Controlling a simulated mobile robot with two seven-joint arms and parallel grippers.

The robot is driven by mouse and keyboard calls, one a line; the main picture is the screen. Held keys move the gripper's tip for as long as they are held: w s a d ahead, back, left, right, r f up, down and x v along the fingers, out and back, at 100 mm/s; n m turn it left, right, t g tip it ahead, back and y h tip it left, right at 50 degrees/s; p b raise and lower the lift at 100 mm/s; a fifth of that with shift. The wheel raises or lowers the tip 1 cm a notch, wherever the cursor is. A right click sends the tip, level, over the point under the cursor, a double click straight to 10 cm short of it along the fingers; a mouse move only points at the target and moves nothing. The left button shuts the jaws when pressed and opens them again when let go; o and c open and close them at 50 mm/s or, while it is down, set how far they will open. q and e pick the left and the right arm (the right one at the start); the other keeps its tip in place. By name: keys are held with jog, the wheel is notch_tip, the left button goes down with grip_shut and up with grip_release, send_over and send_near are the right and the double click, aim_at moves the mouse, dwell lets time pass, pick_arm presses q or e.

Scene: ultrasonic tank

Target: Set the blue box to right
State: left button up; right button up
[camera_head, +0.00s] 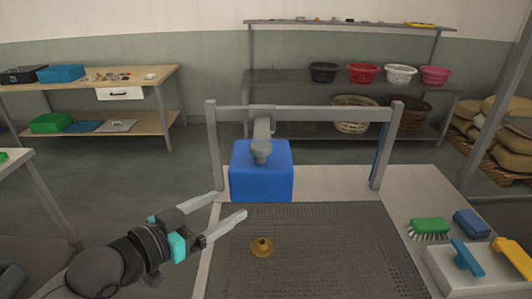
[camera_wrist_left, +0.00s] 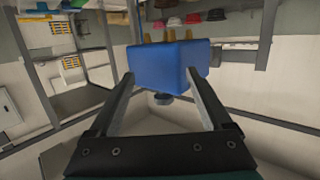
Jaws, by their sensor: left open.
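The blue box (camera_head: 262,178) hangs under the crossbar of a grey frame, above the far edge of a dark grated surface. A grey arm and round knob in front of it hide part of its top. My left gripper (camera_head: 231,205) is open and empty, with its fingertips by the lower left of the box. In the left wrist view the blue box (camera_wrist_left: 165,63) shows just beyond and between the spread fingertips (camera_wrist_left: 158,78). I cannot tell whether a finger touches it. My right gripper is not in view.
The grey frame (camera_head: 315,114) spans the tank's dark grate (camera_head: 330,250). A small brass piece (camera_head: 261,247) sits on the grate. Green (camera_head: 430,226) and blue (camera_head: 471,223) brushes and a white tray (camera_head: 450,275) with blue and yellow handled tools lie at right. Shelves stand behind.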

aim_at(271, 156)
pick_arm(q)
notch_tip(271, 156, up, 7)
jog(key=m+h, duration=0.1)
jog(key=h, duration=0.2)
jog(key=shift+t, duration=0.3)
jog(key=x, duration=1)
jog(key=p+x, duration=0.1)
jog(key=x, duration=0.4)
jog(key=shift+w+a, duration=0.4)
jog(key=shift+f, duration=0.1)
grip_shut()
